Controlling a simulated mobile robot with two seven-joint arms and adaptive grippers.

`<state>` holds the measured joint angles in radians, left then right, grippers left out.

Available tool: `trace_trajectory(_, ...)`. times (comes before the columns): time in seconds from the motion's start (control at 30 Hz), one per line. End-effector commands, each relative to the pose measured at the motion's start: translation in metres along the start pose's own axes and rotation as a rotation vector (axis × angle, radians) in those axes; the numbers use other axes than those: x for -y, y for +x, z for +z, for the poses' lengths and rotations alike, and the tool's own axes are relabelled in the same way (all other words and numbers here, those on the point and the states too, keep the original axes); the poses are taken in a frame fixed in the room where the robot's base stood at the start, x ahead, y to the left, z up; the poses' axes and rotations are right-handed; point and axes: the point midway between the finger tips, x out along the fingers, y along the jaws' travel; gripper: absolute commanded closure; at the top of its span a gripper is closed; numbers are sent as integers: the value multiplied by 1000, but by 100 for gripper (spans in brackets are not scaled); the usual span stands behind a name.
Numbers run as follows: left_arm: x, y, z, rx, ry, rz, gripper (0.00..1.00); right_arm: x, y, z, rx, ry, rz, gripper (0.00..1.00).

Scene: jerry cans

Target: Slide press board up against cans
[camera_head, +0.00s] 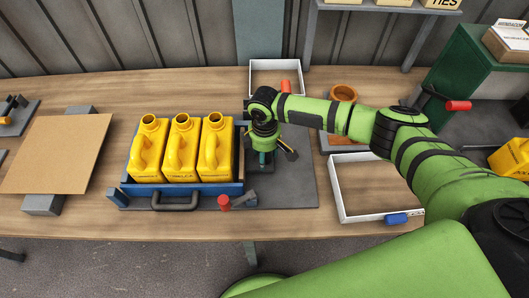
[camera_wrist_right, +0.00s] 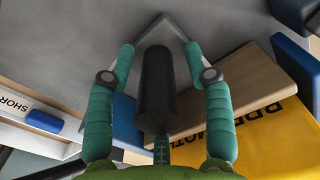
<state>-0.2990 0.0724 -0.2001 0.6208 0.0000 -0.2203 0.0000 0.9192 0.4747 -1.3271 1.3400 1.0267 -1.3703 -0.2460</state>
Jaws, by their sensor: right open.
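Three yellow jerry cans (camera_head: 181,150) stand upright in a row in a blue tray (camera_head: 205,189) with a dark front handle. My right gripper (camera_head: 262,158) points down just right of the row. In the right wrist view its green fingers (camera_wrist_right: 158,50) are apart, with a black cylindrical handle (camera_wrist_right: 156,92) between them. I cannot tell whether they touch it. A brown wooden board (camera_wrist_right: 238,85), apparently the press board, lies beside a yellow can (camera_wrist_right: 270,145) there. In the head view my gripper and arm largely hide that area. My left gripper is not in view.
A grey mat (camera_head: 295,185) lies under the tray. A red-tipped clamp (camera_head: 225,203) sits at its front. A white open box (camera_head: 335,195) stands right, another (camera_head: 253,75) behind. A tan panel (camera_head: 60,152) lies left. The bench front is mostly clear.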

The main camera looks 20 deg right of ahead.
Motion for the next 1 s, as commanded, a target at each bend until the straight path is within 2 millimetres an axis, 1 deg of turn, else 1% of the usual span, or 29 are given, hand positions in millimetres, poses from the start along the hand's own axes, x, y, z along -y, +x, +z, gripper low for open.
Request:
trace_trajectory(0.13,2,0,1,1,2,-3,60,0,0,0,1,0,0,48)
trace_trajectory(0.17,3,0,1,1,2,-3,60,0,0,0,1,0,0,60)
trace_trajectory(0.2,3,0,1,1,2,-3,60,0,0,0,1,0,0,76)
trace_trajectory(0.27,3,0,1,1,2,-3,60,0,0,0,1,0,0,100)
trace_trajectory(0.47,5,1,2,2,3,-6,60,1,0,-2,0,0,-1,100)
trace_trajectory(0.6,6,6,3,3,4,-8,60,5,2,-22,-2,-3,-1,100)
trace_trajectory(0.73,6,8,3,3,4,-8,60,8,1,-36,-2,-1,-2,100)
trace_trajectory(1.0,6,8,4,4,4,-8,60,9,0,-40,-5,-2,-2,100)
